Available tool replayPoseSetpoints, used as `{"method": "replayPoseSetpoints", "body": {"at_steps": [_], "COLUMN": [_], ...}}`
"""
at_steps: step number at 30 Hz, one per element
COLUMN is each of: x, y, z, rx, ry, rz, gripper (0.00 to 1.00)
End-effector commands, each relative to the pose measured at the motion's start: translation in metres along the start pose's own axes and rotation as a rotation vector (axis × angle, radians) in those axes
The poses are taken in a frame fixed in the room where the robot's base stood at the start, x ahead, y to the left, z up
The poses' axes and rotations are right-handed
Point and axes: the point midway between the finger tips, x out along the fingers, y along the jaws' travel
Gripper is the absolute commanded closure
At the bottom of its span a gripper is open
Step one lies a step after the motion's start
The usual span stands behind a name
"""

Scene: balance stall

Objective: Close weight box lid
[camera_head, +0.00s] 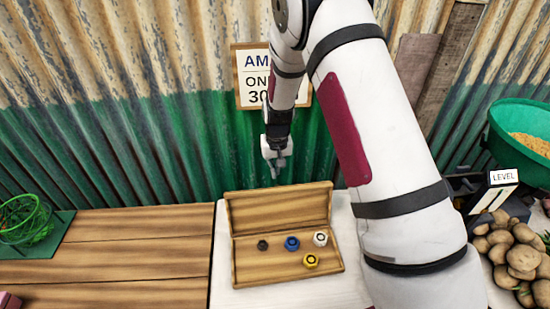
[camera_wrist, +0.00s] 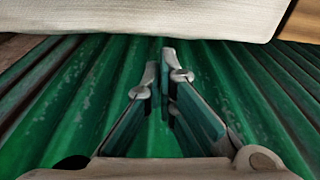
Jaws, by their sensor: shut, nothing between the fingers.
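The wooden weight box (camera_head: 268,274) lies open on a white-covered table, with its lid (camera_head: 278,210) raised along the back edge. Inside are a small dark weight (camera_head: 262,245), a blue weight (camera_head: 292,243), a white weight (camera_head: 320,239) and a yellow weight (camera_head: 311,261). My gripper (camera_head: 276,172) hangs behind and above the lid, close to the corrugated wall and apart from the box. In the wrist view my gripper (camera_wrist: 161,72) has its fingers together and empty. The box cannot be made out in that view.
The green corrugated wall (camera_head: 150,150) stands close behind the table. White cloth (camera_head: 227,260) covers the table, and its edge crosses the top of the wrist view (camera_wrist: 150,18). A wooden counter (camera_head: 120,245) adjoins on the left. Potatoes (camera_head: 520,257) and a green bowl (camera_head: 510,155) are right.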

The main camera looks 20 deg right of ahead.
Motion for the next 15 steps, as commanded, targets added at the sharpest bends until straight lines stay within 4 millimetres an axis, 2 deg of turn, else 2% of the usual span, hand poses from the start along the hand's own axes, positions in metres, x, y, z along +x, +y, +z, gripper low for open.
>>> {"method": "replayPoseSetpoints", "body": {"at_steps": [1,6,15], "x": [-0.01,-0.015,-0.016], "y": [-0.001,-0.001,-0.001], "z": [0.011,0.028,0.034], "rx": [-0.001,-0.001,-0.001], "ry": [0.001,0.0,0.002], "rz": [-0.001,-0.001,-0.001], "gripper": [1.0,1.0,1.0]}}
